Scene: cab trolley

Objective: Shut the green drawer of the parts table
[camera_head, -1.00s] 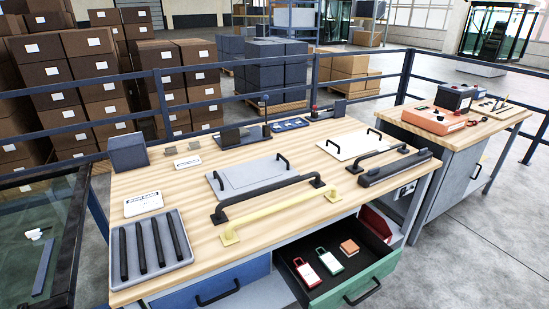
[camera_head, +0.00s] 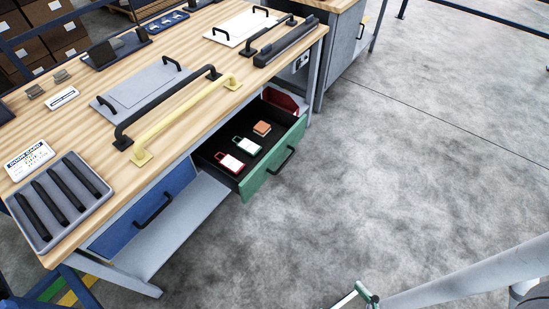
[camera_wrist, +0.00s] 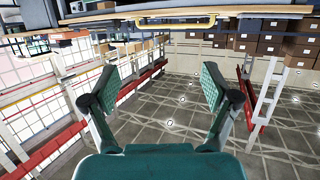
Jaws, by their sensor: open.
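The green drawer (camera_head: 279,158) of the parts table (camera_head: 230,107) stands pulled out in the head view. Its front has a black bar handle (camera_head: 281,161). Inside lie a red padlock tag (camera_head: 231,163), a green one (camera_head: 247,146) and a small orange block (camera_head: 262,128). I cannot make out the drawer in the wrist view.
A blue drawer (camera_head: 150,208) beside the green one is shut. A yellow handle (camera_head: 190,112), a dark handle and a grey tray (camera_head: 98,210) of black bars lie on the tabletop. The floor (camera_head: 400,160) right of the table is clear.

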